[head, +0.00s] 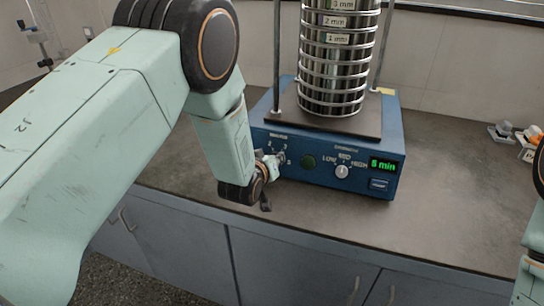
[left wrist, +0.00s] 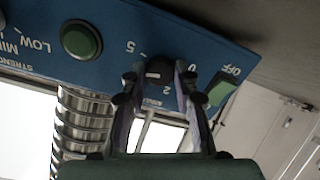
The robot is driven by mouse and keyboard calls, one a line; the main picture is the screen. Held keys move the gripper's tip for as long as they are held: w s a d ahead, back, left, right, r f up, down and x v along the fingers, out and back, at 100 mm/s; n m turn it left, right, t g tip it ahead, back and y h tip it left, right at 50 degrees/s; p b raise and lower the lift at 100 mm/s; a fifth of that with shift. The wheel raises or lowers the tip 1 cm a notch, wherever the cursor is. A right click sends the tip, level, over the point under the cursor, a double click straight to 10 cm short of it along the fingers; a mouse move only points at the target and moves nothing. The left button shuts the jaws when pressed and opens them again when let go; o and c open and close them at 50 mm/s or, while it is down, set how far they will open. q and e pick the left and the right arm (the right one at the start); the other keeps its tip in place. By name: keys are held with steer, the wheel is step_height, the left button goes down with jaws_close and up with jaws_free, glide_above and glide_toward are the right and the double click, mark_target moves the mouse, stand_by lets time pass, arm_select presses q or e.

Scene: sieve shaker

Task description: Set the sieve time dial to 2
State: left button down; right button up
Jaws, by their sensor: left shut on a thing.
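The blue sieve shaker (head: 330,172) stands on the counter. Its time dial is mostly hidden by my left gripper (head: 267,172) in the head view. In the left wrist view the dark time dial (left wrist: 158,72) sits between the two fingers of my left gripper (left wrist: 158,82), which is shut on it. The labels 5, 2 and 0 show around the dial. A pale mark shows on the knob, but I cannot tell surely which number it points at. The green display (head: 383,165) appears to read 8 min. My right gripper is out of view.
A green round button (head: 309,162) and a strength knob (head: 342,171) are right of the time dial. A green switch (left wrist: 222,90) marked OFF is near the fingers in the left wrist view. The sieve stack (head: 333,60) stands on top between rods.

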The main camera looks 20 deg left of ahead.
arm_select(q)
steer(key=n+p, duration=0.1)
steer(key=n, duration=0.4)
steer(key=shift+w+r+h+p, duration=0.1)
steer(key=shift+r+h+p, duration=0.05)
steer(key=shift+h+p, duration=0.15)
steer(key=n+p, duration=0.1)
steer(key=n, duration=0.4)
steer(key=shift+n, duration=0.3)
steer(key=n+p, duration=0.1)
steer(key=n, duration=0.9)
steer(key=shift+n+t, duration=0.4)
steer(key=shift+a, duration=0.1)
steer(key=c, duration=1.4)
jaws_free()
steer(key=o, duration=0.4)
steer(key=shift+w+f, duration=0.1)
steer(key=shift+f, duration=0.1)
